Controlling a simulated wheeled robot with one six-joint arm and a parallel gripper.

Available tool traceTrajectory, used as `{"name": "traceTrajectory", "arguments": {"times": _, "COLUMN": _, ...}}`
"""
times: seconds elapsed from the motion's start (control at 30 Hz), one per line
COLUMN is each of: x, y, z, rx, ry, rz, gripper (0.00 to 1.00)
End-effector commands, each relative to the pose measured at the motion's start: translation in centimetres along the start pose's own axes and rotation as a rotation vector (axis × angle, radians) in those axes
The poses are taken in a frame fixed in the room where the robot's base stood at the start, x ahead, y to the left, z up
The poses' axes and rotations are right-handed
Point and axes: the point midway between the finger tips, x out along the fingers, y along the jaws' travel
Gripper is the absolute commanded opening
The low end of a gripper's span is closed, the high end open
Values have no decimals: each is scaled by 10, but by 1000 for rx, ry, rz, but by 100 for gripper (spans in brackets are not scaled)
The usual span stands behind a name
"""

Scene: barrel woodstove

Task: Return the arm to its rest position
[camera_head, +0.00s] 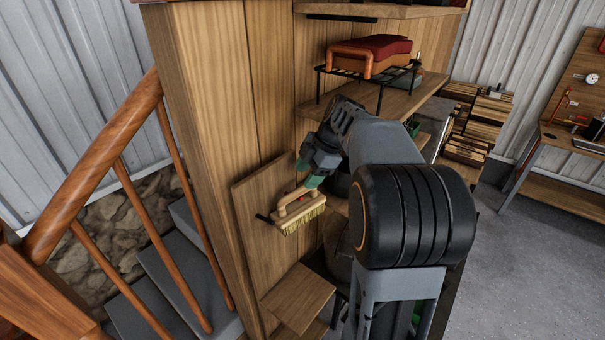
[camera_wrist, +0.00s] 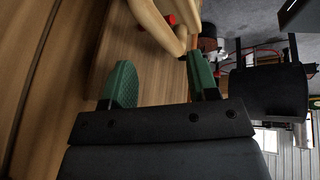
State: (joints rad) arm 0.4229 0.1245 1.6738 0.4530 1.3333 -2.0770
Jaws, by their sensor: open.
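My arm reaches from the right into the wooden shelf unit, its dark round joint in front. My gripper (camera_head: 312,181) is at the arm's far end, by a wooden panel. In the wrist view my gripper (camera_wrist: 160,78) has its two green fingers apart, with nothing between them near their base. A wooden brush (camera_head: 301,213) with pale bristles is at the panel just below the fingers. Its pale handle (camera_wrist: 155,22) shows beyond the fingertips, close to the right finger. Whether they touch I cannot tell.
The shelf unit's side panel (camera_head: 208,120) stands left of my gripper. A rack with a red-topped item (camera_head: 370,55) sits on a shelf (camera_head: 400,103) above. A stair rail (camera_head: 95,165) is at left. A workbench (camera_head: 570,185) and open grey floor (camera_head: 540,260) are at right.

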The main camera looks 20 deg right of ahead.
Motion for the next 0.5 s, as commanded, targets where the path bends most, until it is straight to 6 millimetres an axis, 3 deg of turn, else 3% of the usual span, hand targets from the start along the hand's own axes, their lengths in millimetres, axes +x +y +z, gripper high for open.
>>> {"name": "traceTrajectory", "arguments": {"times": 0.27, "x": -7, "y": -1, "z": -2, "rx": 15, "ry": -5, "rz": -2, "gripper": 54}}
{"name": "traceTrajectory", "arguments": {"times": 0.37, "x": -6, "y": -8, "z": -10, "rx": 76, "ry": -25, "rz": -2, "gripper": 54}}
{"name": "traceTrajectory", "arguments": {"times": 0.5, "x": -2, "y": -32, "z": -32, "rx": 276, "ry": -88, "rz": 14, "gripper": 54}}
